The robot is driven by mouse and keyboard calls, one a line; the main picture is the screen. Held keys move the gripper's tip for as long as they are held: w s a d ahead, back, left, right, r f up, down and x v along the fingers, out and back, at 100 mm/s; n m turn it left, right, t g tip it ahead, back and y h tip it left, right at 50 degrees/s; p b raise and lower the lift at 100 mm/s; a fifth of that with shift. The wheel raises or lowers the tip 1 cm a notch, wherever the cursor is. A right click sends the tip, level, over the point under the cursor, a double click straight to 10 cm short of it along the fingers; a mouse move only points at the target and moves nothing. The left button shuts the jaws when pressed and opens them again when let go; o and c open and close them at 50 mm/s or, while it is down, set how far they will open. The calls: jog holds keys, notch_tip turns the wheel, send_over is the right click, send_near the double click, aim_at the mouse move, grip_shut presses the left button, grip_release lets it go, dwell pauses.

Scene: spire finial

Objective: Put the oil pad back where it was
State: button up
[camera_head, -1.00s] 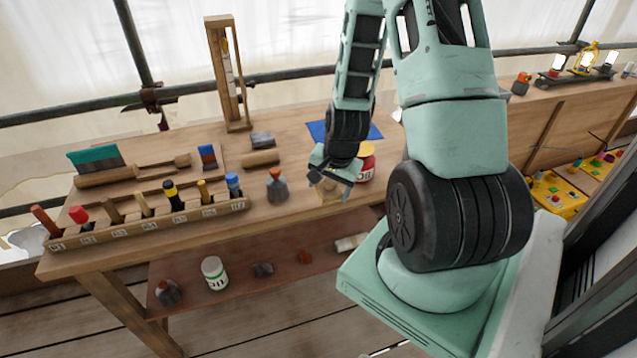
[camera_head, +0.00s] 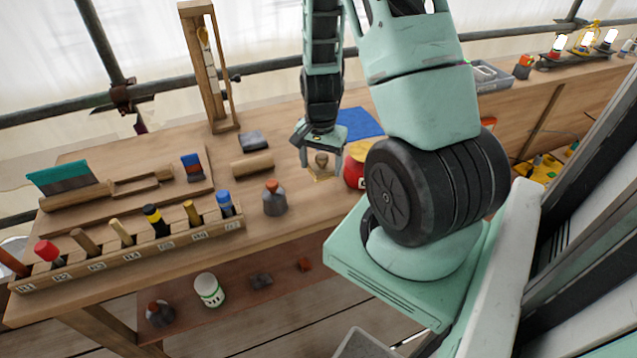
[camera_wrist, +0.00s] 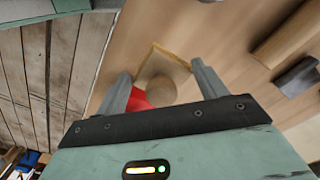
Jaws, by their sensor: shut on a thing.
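The oil pad appears to be the small pale square plate with a round wooden knob (camera_head: 322,163), at the right part of the workbench (camera_head: 255,200). It also shows in the wrist view (camera_wrist: 158,90). My gripper (camera_head: 321,160) points down over it, with one finger on each side of the knob, and is shut on it. In the wrist view my gripper (camera_wrist: 160,92) has the knob between its fingers and the plate beyond. I cannot tell whether the plate touches the bench top or hangs just above it.
A blue cloth (camera_head: 360,123) lies behind. A grey bottle with an orange top (camera_head: 274,198) and a wooden roller (camera_head: 252,166) are to the left. A numbered tool rack (camera_head: 135,256) lines the front edge.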

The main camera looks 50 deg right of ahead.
aim_at(321, 158)
jog(key=shift+f+p, duration=0.4)
jog(key=shift+f, duration=3.3)
jog(key=o, duration=1.1)
jog(key=shift+o, duration=0.2)
notch_tip(321, 158, up, 12)
jog(key=shift+r+b, duration=0.1)
jog(key=shift+b, duration=0.6)
jog(key=w+a+r+n, duration=0.1)
jog(key=a+r+n, duration=0.4)
jog(key=a, duration=0.6)
jog(key=w+a+r+n, duration=0.1)
jog(key=a+r+n, duration=0.35)
jog(key=a, duration=0.75)
jog(key=s+a+r+n, duration=0.4)
jog(key=s+a+n, duration=0.9)
jog(key=shift+s+a, duration=0.2)
jog(key=shift+a, duration=0.1)
